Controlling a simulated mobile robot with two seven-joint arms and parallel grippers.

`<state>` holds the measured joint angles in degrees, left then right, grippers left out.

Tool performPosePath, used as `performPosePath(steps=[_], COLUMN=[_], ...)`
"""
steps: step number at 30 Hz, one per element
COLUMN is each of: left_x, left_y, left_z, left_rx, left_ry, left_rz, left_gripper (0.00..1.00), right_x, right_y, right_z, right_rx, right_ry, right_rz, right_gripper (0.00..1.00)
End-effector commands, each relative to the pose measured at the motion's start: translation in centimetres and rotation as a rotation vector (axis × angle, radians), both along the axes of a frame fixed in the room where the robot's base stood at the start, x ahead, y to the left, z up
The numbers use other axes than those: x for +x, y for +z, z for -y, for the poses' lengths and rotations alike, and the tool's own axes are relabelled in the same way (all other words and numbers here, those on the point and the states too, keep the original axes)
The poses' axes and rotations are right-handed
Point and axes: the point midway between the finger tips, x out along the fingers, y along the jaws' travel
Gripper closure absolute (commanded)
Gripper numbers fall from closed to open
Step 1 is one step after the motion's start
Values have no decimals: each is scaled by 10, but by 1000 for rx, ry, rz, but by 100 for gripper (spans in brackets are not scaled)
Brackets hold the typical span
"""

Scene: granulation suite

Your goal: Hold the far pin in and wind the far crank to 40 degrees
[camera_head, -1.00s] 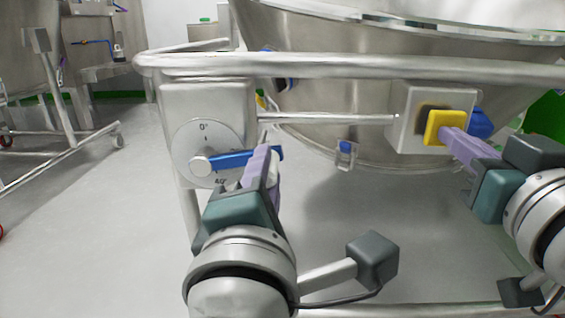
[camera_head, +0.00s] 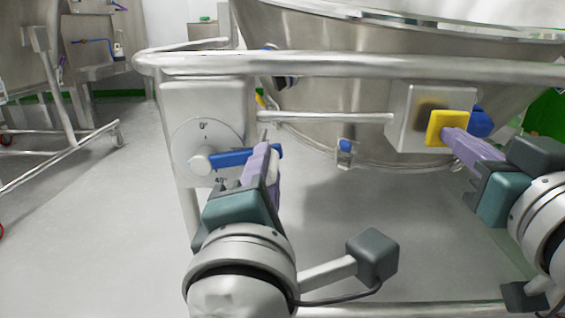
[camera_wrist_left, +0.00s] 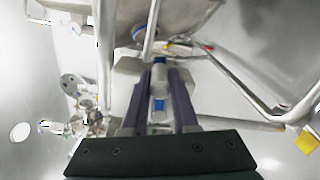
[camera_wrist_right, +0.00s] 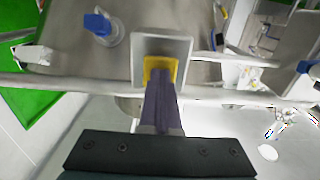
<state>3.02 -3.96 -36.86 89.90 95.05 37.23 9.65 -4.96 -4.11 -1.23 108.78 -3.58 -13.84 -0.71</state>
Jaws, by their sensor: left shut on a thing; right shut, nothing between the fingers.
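The far crank has a blue arm (camera_head: 232,157) on a round grey dial (camera_head: 190,139) marked 0° at the top. The arm points right and slightly upward from its hub. My left gripper (camera_head: 264,160) is at the arm's outer end; in the left wrist view, its purple fingers (camera_wrist_left: 161,90) close around the white-and-blue handle (camera_wrist_left: 160,78). The handle is mostly hidden by the fingers in the head view. A yellow square pin head (camera_head: 436,122) sits on a grey box (camera_head: 403,118). My right gripper (camera_head: 450,138) is shut and empty, its fingertips against the yellow face.
A metal rail (camera_head: 330,66) runs across above both devices, in front of a large steel vessel (camera_head: 340,110). A blue knob (camera_head: 481,122) is right of the box. A lower rail (camera_head: 400,310) crosses the bottom. The floor at left is open.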

Motion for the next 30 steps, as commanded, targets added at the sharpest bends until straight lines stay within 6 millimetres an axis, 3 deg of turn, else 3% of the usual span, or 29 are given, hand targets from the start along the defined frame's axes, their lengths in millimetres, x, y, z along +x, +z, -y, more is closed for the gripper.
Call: performPosePath(steps=[21, 30], left_x=[1, 1], left_y=[4, 5], left_z=[0, 1], left_rx=[1, 1], left_ry=[-2, -3], left_rz=[10, 10], left_gripper=[100, 100], right_x=[-64, -75], right_y=[0, 1], right_z=[0, 0], right_rx=[-1, -1], right_ry=[0, 0], right_rz=[-2, 0], right_gripper=[100, 100])
